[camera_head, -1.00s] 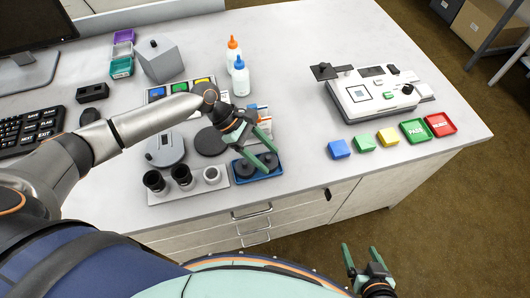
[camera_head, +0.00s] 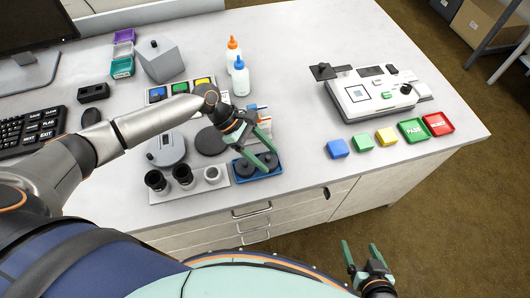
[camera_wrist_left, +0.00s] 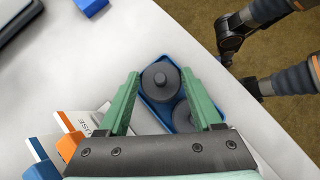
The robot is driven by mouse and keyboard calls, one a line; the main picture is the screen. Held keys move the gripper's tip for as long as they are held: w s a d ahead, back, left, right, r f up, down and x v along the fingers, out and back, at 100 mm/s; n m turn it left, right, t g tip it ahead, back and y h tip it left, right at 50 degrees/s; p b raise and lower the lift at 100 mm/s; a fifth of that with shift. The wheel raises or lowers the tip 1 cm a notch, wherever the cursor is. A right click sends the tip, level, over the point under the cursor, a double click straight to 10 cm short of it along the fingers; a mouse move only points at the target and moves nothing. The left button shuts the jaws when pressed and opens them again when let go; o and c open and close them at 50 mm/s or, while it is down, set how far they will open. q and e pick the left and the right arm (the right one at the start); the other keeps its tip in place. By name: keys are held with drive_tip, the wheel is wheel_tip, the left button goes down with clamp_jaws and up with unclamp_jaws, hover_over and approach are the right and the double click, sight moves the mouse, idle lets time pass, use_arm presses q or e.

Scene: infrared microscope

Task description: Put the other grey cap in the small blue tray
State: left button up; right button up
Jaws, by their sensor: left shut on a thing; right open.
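The small blue tray (camera_head: 258,177) lies near the front edge of the table. Two round dark grey caps are in it: one cap (camera_head: 245,167) on the left, and the other cap (camera_head: 270,160) on the right between my left gripper's fingers. My left gripper (camera_head: 272,161) reaches over the tray and is shut on that right cap. The left wrist view shows the held cap (camera_wrist_left: 160,82) between the green fingers, with the other cap (camera_wrist_left: 183,116) beside it, partly hidden by a finger. My right gripper (camera_head: 361,256) is open and empty, off the table's front edge.
A grey holder (camera_head: 212,187) with black eyepiece-like parts stands left of the tray. A dark disc (camera_head: 210,141) and white-and-orange boxes (camera_head: 262,126) are behind. A white instrument (camera_head: 372,94) and several coloured trays stand right. Clear table lies between.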

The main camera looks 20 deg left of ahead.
use_arm(q)
drive_tip(key=o, duration=1.4)
drive_tip(key=shift+c, duration=0.2)
drive_tip(key=p+v, duration=0.3)
drive_tip(key=shift+d, duration=0.1)
drive_tip(key=shift+p+v, duration=1.55)
drive_tip(key=shift+v, duration=0.5)
drive_tip(key=shift+s+f, duration=0.1)
